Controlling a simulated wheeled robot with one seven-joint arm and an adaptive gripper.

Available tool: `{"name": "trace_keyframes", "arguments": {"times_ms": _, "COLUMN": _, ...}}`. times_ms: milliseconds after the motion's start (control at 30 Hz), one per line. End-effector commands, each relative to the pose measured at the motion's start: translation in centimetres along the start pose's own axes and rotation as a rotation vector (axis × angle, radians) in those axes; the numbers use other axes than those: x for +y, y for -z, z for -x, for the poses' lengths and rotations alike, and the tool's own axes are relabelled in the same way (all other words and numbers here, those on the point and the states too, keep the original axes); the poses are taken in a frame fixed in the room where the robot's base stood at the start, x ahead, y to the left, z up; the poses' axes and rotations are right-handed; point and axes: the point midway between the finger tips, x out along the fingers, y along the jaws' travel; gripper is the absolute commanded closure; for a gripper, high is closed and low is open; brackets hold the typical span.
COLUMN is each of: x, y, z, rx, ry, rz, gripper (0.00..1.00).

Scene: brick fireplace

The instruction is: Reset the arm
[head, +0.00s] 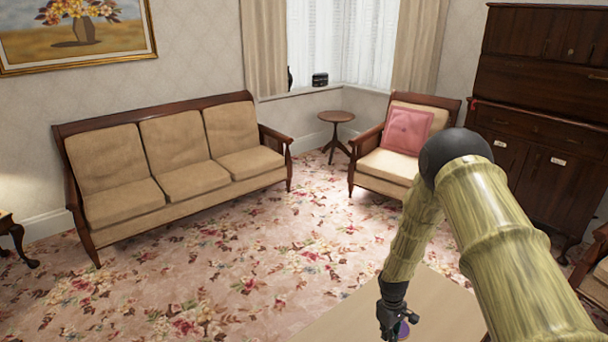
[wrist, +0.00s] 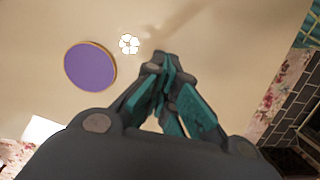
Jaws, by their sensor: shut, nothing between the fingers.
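My gripper (head: 391,330) hangs at the end of my arm, low in the head view, over a pale tabletop (head: 345,318). In the wrist view my gripper (wrist: 163,62) has its fingers together with nothing between them. The tabletop (wrist: 215,65) fills most of that view. A purple disc (wrist: 90,66) with a tan rim lies on it, left of the fingertips. A small white flower-shaped thing (wrist: 129,44) lies just up and left of the fingertips.
A long beige sofa (head: 170,165) stands against the wall at left. A small round table (head: 336,117) and an armchair (head: 395,150) with a pink cushion (head: 408,130) stand farther back. A dark wooden cabinet (head: 540,110) is at right. The flowered carpet (head: 220,265) between is clear.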

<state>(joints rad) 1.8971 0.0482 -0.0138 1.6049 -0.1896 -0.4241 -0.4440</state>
Motion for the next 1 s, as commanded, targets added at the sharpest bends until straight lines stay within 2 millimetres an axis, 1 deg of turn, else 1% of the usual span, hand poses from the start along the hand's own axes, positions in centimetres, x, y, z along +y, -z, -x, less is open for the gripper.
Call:
{"name": "trace_keyframes", "arguments": {"times_ms": 267, "x": -4.5, "y": -4.1, "z": -4.2, "rx": 0.030, "ry": 0.025, "rz": -0.081, "gripper": 1.00}}
{"name": "trace_keyframes", "arguments": {"times_ms": 367, "x": -7.0, "y": -6.6, "z": -6.1, "rx": 0.044, "ry": 0.037, "rz": -0.129, "gripper": 1.00}}
{"name": "trace_keyframes", "arguments": {"times_ms": 467, "x": -10.2, "y": -10.1, "z": -8.1, "rx": 0.061, "ry": 0.050, "rz": -0.195, "gripper": 1.00}}
{"name": "trace_keyframes", "arguments": {"times_ms": 500, "x": -11.7, "y": -11.7, "z": -8.8, "rx": 0.069, "ry": 0.054, "rz": -0.227, "gripper": 1.00}}
{"name": "trace_keyframes", "arguments": {"times_ms": 567, "x": -13.7, "y": -14.1, "z": -9.6, "rx": 0.081, "ry": 0.059, "rz": -0.275, "gripper": 1.00}}
{"name": "trace_keyframes", "arguments": {"times_ms": 600, "x": -15.1, "y": -15.7, "z": -10.0, "rx": 0.087, "ry": 0.061, "rz": -0.305, "gripper": 1.00}}
{"name": "trace_keyframes", "arguments": {"times_ms": 667, "x": -17.0, "y": -18.1, "z": -10.4, "rx": 0.096, "ry": 0.063, "rz": -0.352, "gripper": 1.00}}
{"name": "trace_keyframes", "arguments": {"times_ms": 700, "x": -18.2, "y": -19.8, "z": -10.5, "rx": 0.101, "ry": 0.064, "rz": -0.382, "gripper": 1.00}}
{"name": "trace_keyframes", "arguments": {"times_ms": 767, "x": -20.0, "y": -22.2, "z": -10.5, "rx": 0.109, "ry": 0.063, "rz": -0.428, "gripper": 1.00}}
{"name": "trace_keyframes", "arguments": {"times_ms": 800, "x": -21.1, "y": -23.8, "z": -10.3, "rx": 0.114, "ry": 0.062, "rz": -0.459, "gripper": 1.00}}
{"name": "trace_keyframes", "arguments": {"times_ms": 900, "x": -23.3, "y": -27.2, "z": -9.7, "rx": 0.125, "ry": 0.056, "rz": -0.523, "gripper": 1.00}}
{"name": "trace_keyframes", "arguments": {"times_ms": 1000, "x": -24.8, "y": -29.6, "z": -8.9, "rx": 0.136, "ry": 0.048, "rz": -0.571, "gripper": 1.00}}
